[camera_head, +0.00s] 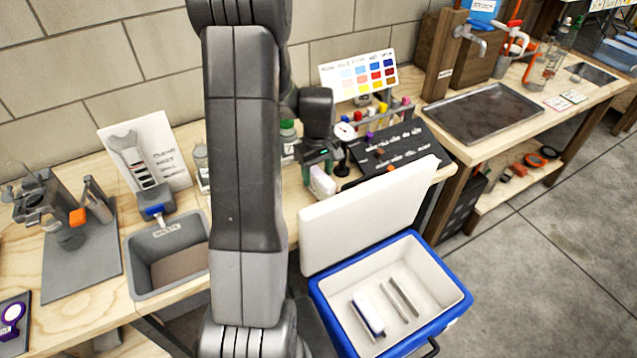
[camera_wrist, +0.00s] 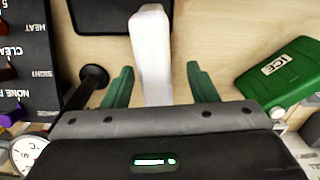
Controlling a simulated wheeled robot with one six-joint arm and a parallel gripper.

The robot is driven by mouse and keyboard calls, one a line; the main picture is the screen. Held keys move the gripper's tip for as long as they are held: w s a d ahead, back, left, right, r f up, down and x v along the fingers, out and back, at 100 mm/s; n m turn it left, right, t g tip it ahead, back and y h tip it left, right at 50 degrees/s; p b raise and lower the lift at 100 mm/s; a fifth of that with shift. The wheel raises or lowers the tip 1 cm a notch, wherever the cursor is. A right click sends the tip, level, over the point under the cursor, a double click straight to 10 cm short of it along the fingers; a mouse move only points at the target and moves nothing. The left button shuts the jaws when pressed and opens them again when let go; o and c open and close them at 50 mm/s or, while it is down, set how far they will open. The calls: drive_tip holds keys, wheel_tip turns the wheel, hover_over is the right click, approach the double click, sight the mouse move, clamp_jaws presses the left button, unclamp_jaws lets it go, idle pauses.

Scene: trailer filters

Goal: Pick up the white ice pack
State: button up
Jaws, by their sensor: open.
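The white ice pack (camera_wrist: 151,45) is a slim white block lying on the wooden bench. In the wrist view it runs from the upper middle down between my gripper's fingers. In the head view it appears as a pale block (camera_head: 322,184) at the bench's front part, just below my gripper (camera_head: 320,158). My gripper (camera_wrist: 160,80) is open, with one green finger on each side of the pack and visible gaps between. The pack's near end is hidden behind the gripper body.
A green box marked ICE (camera_wrist: 283,80) lies right of the pack. A black knobbed post (camera_wrist: 94,76) and a dial gauge (camera_wrist: 27,155) stand left. A black labelled panel (camera_head: 395,152) is close by. An open blue cooler (camera_head: 462,304) holding a white-and-blue item (camera_head: 367,308) stands in front.

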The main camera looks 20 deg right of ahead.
sight(318, 186)
drive_tip(key=shift+w+d+f+p, duration=0.15)
drive_tip(key=shift+f+p, duration=0.2)
drive_tip(key=shift+f, duration=1.25)
drive_tip(key=shift+w+d+f+p, duration=0.1)
drive_tip(key=shift+f+p, duration=0.2)
drive_tip(key=shift+f, duration=1.25)
clamp_jaws()
